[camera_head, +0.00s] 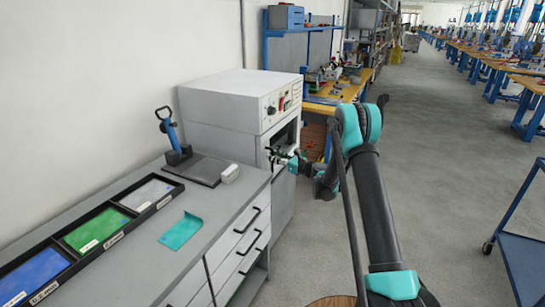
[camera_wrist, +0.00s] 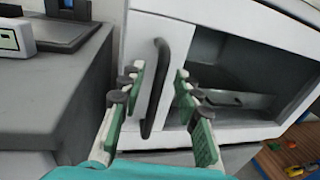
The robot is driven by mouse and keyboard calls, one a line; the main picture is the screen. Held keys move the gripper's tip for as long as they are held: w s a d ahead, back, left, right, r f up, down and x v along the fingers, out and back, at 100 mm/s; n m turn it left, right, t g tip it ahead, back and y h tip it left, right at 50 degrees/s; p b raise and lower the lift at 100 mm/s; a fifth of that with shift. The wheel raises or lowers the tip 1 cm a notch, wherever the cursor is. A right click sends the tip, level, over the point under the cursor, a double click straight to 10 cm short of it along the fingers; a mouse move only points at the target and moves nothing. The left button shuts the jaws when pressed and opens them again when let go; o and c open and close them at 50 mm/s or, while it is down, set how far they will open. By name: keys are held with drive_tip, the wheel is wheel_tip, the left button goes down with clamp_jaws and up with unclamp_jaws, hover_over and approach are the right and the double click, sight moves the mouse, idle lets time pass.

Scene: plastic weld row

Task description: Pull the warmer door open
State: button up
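The warmer (camera_head: 240,110) is a white cabinet with a control panel on its upper front, standing at the far end of the grey counter. In the wrist view its white front carries a black upright bar handle (camera_wrist: 158,90). Right of the handle is a dark area (camera_wrist: 235,70) with a grey metal piece visible; I cannot tell whether it is a window or an opening. My gripper (camera_wrist: 159,74) is open, with one finger on each side of the handle in the picture; contact is not visible. In the head view my gripper (camera_head: 276,158) is at the warmer's front, small and partly unclear.
The grey counter (camera_head: 135,265) with drawers holds a teal cloth (camera_head: 181,231), a blue-handled tool (camera_head: 169,130) and a tray of coloured sheets (camera_head: 75,228). A workbench (camera_head: 335,90) stands beyond the warmer. A blue cart (camera_head: 525,262) is at right. The floor between is clear.

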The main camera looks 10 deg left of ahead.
drive_tip(key=shift+w+a, duration=0.35)
drive_tip(key=shift+a, duration=0.25)
drive_tip(key=shift+c, duration=0.6)
clamp_jaws()
